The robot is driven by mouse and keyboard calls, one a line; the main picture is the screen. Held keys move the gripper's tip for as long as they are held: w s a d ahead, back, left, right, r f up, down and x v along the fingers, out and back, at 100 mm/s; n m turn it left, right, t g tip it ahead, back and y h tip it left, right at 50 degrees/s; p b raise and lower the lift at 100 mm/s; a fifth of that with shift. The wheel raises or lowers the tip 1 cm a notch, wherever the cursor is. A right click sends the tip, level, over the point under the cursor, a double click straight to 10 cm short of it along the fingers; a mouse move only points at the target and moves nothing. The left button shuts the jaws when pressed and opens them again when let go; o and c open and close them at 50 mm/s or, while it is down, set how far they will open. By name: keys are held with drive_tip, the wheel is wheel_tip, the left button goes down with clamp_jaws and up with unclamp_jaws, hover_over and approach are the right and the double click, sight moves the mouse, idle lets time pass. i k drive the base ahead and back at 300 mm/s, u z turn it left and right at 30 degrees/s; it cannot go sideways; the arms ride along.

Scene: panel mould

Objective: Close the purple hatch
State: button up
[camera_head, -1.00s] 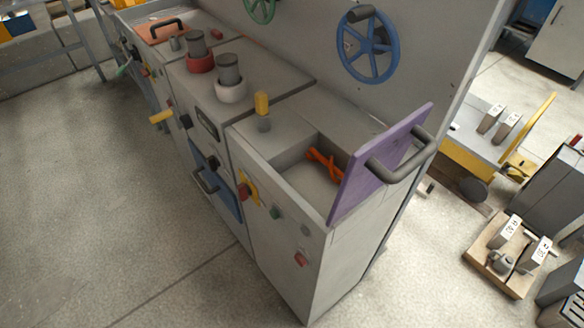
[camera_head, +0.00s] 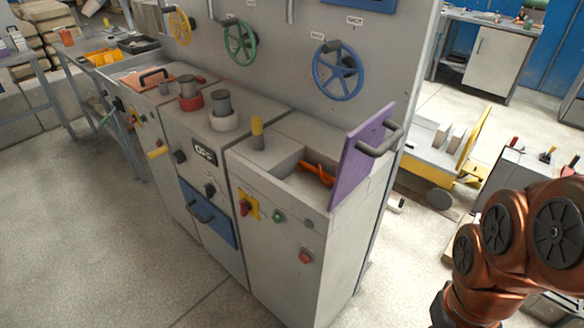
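The purple hatch (camera_head: 360,158) stands open, tilted up along the right edge of the grey cabinet (camera_head: 290,235). My copper-coloured arm shows at the lower right, apart from the hatch. My gripper is not visible in this view.
A yellow-tipped lever (camera_head: 257,132) stands on the cabinet top left of the compartment. Blue (camera_head: 338,72) and green (camera_head: 240,43) wheels are on the upright panel behind. A yellow cart (camera_head: 435,165) stands behind right. The floor in front is clear.

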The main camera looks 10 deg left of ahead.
sight(363, 145)
drive_tip(key=u, duration=0.45)
drive_tip(key=i, duration=0.5)
drive_tip(key=z, duration=1.85)
drive_tip(key=k, duration=0.75)
drive_tip(key=u, duration=1.7)
